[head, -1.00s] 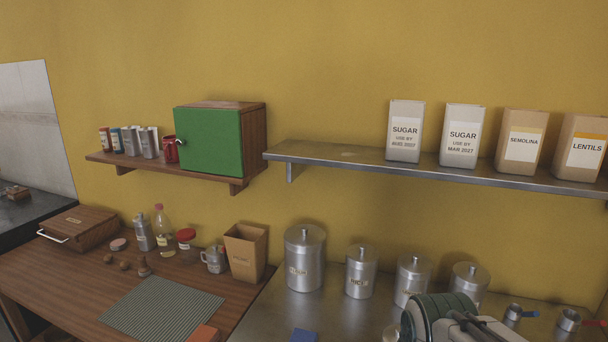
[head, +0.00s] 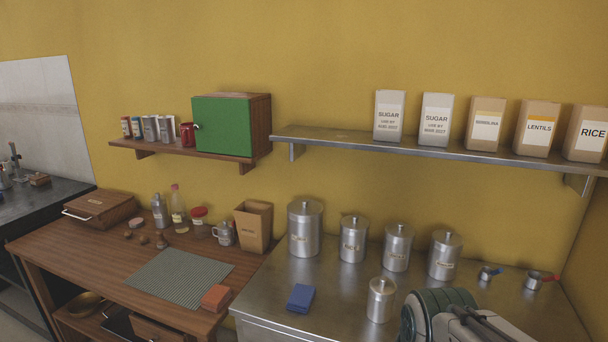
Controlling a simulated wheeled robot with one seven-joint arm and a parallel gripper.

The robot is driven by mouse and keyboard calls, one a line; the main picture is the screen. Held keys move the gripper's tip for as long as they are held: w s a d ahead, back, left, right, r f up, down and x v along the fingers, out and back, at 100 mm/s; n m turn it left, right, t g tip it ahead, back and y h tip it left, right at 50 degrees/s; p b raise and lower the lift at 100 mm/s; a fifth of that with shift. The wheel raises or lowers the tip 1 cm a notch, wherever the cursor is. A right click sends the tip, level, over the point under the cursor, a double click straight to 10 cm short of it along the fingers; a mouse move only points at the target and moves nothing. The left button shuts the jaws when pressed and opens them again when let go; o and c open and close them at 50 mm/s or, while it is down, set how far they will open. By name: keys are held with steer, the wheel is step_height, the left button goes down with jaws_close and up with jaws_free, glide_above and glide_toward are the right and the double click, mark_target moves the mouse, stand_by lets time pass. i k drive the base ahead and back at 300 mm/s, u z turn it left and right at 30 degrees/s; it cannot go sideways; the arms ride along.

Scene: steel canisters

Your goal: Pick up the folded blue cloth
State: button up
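The folded blue cloth (head: 301,298) lies flat on the steel counter (head: 257,300), near its front left edge in the head view. It is fully visible and nothing touches it. A small steel canister (head: 381,300) stands to its right. Part of my arm shows at the bottom right, to the right of the cloth and the small canister. My gripper is not in the frame.
Several steel canisters (head: 305,230) stand along the wall behind the cloth. Measuring cups (head: 541,281) lie at the right. An orange-red block (head: 216,297) and a grey-green mat (head: 180,277) lie on the wooden table at left. A steel shelf (head: 420,150) holds paper bags above.

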mark_target(300, 299)
steer(key=k, duration=0.5)
steer(key=z, duration=0.75)
steer(key=i, duration=1.35)
steer(key=u, duration=1.9)
